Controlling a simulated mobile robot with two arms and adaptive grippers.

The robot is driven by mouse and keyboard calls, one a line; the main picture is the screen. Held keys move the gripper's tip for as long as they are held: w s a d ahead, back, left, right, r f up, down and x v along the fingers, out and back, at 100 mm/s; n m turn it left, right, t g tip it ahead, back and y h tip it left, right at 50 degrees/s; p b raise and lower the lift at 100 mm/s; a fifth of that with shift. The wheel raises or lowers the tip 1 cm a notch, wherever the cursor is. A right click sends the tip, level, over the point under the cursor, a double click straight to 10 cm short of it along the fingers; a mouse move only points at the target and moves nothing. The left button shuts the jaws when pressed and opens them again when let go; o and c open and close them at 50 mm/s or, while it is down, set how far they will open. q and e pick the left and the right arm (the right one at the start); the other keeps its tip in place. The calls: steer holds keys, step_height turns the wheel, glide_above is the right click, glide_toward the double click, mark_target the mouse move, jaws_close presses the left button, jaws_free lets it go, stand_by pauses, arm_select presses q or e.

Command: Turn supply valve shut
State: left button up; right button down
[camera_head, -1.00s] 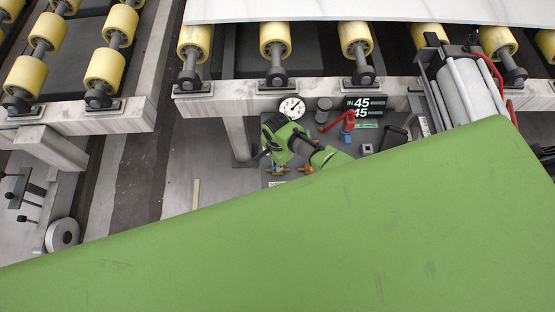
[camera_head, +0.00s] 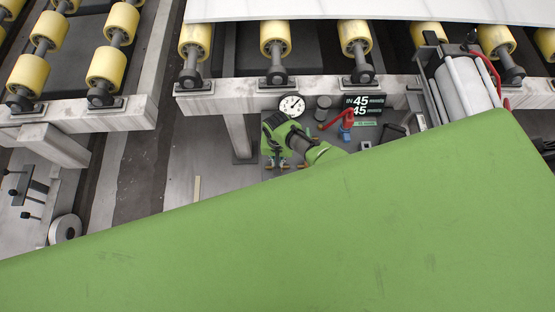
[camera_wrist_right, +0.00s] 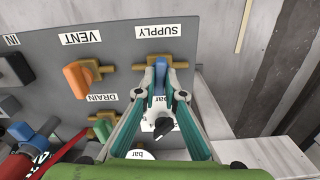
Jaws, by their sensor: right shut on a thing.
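The supply valve shows in the right wrist view as a brass body (camera_wrist_right: 180,65) beside an upside-down SUPPLY label (camera_wrist_right: 158,31). Its blue handle (camera_wrist_right: 160,70) points down the picture, across the level brass body. My right gripper (camera_wrist_right: 164,92) has its teal fingers closed on both sides of this handle. The fingers hide the handle's lower end. In the head view my green right wrist (camera_head: 283,130) reaches over the valve panel, and my green arm hides the panel's lower part. My left gripper is in no view.
The VENT valve with an orange handle (camera_wrist_right: 77,80) and the DRAIN valve with a green handle (camera_wrist_right: 103,129) sit close by on the grey panel (camera_wrist_right: 45,52). A red lever (camera_head: 330,123) and a dial gauge (camera_head: 292,105) are near. Roller stands (camera_head: 235,103) rise behind.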

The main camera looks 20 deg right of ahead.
steer(key=shift+n, duration=0.6)
steer(key=c, duration=2.2)
jaws_free()
steer(key=shift+o, duration=0.3)
step_height(320, 180, up, 12)
